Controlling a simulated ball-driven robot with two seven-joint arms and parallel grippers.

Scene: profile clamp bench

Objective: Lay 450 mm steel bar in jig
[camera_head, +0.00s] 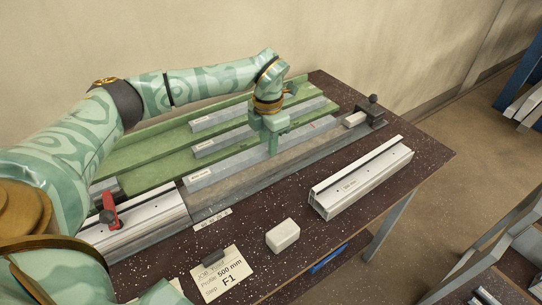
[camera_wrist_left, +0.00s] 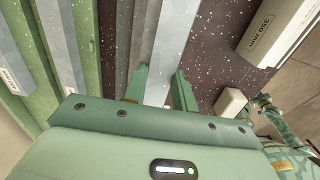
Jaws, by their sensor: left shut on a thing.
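My left gripper (camera_head: 272,142) points down and is shut on a long grey steel bar (camera_head: 225,169), which has a white label near its left end. The label is too small to read. In the left wrist view the bar (camera_wrist_left: 164,68) runs between the two fingers (camera_wrist_left: 160,90). The bar lies along the grey jig rail (camera_head: 245,182), just in front of the green rack. I cannot tell whether it rests on the jig or hangs slightly above it. A silvery profile (camera_head: 143,222) lies in the jig's left part. My right gripper is not in view.
The green rack (camera_head: 155,152) holds more labelled bars (camera_head: 215,115). A red-handled clamp (camera_head: 110,212) and a black end stop (camera_head: 371,110) mark the jig's ends. In front lie a loose profile (camera_head: 362,178), a white block (camera_head: 283,235) and a job card (camera_head: 222,275) reading 500 mm.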

